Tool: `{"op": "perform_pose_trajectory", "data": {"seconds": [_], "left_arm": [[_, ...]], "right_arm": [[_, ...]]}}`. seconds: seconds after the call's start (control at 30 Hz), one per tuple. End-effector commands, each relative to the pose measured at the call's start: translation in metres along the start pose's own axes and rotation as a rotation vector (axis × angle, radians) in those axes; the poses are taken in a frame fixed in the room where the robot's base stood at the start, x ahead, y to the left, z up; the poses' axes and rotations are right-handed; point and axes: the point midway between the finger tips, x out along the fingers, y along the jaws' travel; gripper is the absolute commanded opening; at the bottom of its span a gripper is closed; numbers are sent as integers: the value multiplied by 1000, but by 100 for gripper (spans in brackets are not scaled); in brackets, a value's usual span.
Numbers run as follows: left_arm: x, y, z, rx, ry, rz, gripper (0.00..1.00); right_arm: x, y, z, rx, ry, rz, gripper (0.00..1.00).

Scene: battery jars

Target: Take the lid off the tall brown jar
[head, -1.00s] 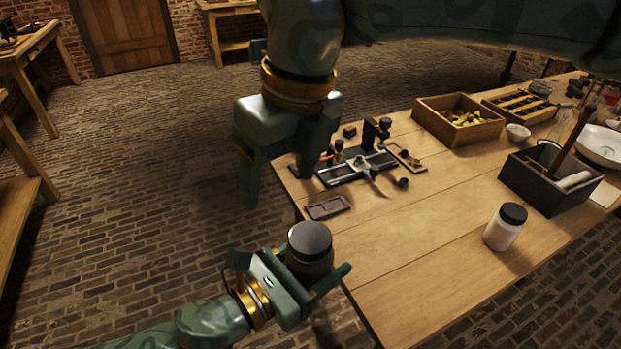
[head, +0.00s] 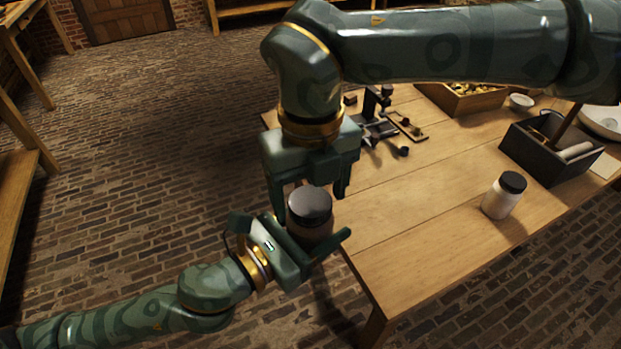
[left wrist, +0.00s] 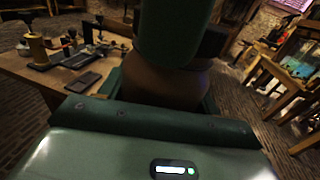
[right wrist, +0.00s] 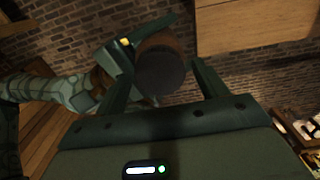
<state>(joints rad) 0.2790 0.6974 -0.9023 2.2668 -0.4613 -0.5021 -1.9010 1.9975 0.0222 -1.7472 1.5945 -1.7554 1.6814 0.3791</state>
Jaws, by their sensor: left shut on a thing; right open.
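The brown jar (head: 308,234) with its dark lid (head: 311,203) is upright in my left gripper (head: 293,249), which is shut on the jar's body near the table's left edge. The jar's brown side also shows in the left wrist view (left wrist: 165,84). My right gripper (head: 311,190) is open, coming down from above just behind the lid. In the right wrist view the lid (right wrist: 160,73) lies between and beyond the open fingers (right wrist: 160,88). I cannot tell whether a finger touches the lid.
A white jar with a black lid (head: 504,195) stands on the wooden table (head: 420,235). A dark box with tools (head: 540,160) stands behind it. A crate (head: 465,103) and a small metal device (head: 375,125) are further back. The table's front middle is clear.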

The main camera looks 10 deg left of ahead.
Motion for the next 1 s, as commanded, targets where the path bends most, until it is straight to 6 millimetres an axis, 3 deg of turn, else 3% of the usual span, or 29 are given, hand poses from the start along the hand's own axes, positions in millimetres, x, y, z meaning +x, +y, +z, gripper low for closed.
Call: {"op": "perform_pose_trajectory", "data": {"seconds": [0.13,0.3,0.47,0.63,1.0], "left_arm": [[0,0,1,0,-2,0,0],[0,0,1,0,-2,0,0],[0,0,1,0,-2,0,0],[0,0,1,0,-2,0,0],[0,0,1,0,-2,0,0]], "right_arm": [[0,0,0,-1,0,0,69],[0,0,0,-1,0,0,26],[-1,0,0,-6,0,1,26],[-1,0,0,-162,-1,0,26],[-1,0,0,-158,-1,1,26]]}}
